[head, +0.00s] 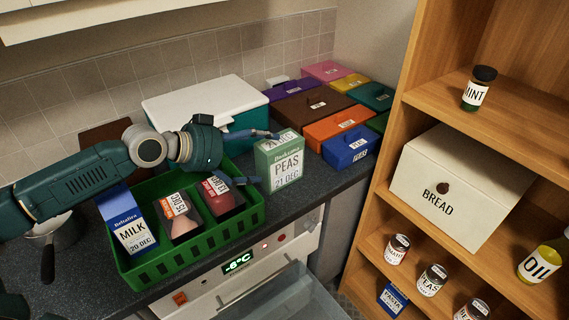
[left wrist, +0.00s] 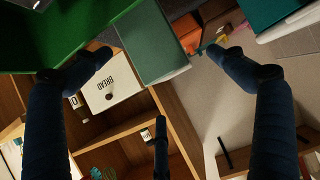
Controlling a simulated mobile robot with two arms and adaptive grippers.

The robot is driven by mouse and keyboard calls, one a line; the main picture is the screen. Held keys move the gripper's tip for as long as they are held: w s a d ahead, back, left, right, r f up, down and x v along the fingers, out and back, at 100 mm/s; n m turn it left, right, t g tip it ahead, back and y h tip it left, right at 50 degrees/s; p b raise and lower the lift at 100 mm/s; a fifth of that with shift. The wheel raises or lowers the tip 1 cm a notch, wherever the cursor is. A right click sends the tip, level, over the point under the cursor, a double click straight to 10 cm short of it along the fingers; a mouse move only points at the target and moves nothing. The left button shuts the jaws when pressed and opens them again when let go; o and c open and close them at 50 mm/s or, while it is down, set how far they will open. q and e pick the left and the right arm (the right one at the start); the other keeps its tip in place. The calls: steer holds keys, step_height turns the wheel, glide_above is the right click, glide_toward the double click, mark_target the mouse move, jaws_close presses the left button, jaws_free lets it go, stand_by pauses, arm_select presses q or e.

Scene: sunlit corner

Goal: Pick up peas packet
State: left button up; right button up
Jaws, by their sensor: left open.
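The peas packet (head: 280,165) is a pale green box labelled PEAS, 21 DEC. It stands upright on the dark counter just right of the green crate (head: 190,245). My left gripper (head: 262,158) is open at the packet's left side, with one finger by its top back edge and the other by its left front side. In the left wrist view the packet (left wrist: 150,40) shows as a plain green box between the two spread fingers (left wrist: 160,53). I cannot tell whether either finger touches it. My right gripper is not seen.
The crate holds a milk carton (head: 130,228) and two other packs (head: 178,215). A white-lidded teal box (head: 205,98) stands behind. Coloured lidded boxes (head: 338,125) crowd the counter to the right. A wooden shelf (head: 445,115) with a bread bin (head: 455,185) stands further right.

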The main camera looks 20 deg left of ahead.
mark_target(281, 154)
arm_select(q)
steer(key=shift+p+x, duration=0.4)
steer(key=shift+x, duration=0.85)
steer(key=shift+w+d+f, duration=0.25)
steer(key=shift+w+d, duration=0.1)
steer(key=shift+w, duration=0.1)
steer(key=p+x, duration=0.2)
steer(key=x, duration=0.2)
steer(key=shift+d+f+p, duration=0.15)
steer(key=shift+d+p, duration=0.15)
steer(key=shift+p, duration=0.05)
steer(key=shift+w+d+f, duration=0.2)
steer(key=shift+w+f, duration=0.05)
steer(key=shift+f, duration=0.05)
steer(key=shift+c, duration=0.6)
steer(key=c, duration=1.7)
steer(key=shift+o, duration=0.2)
steer(key=shift+r, duration=0.15)
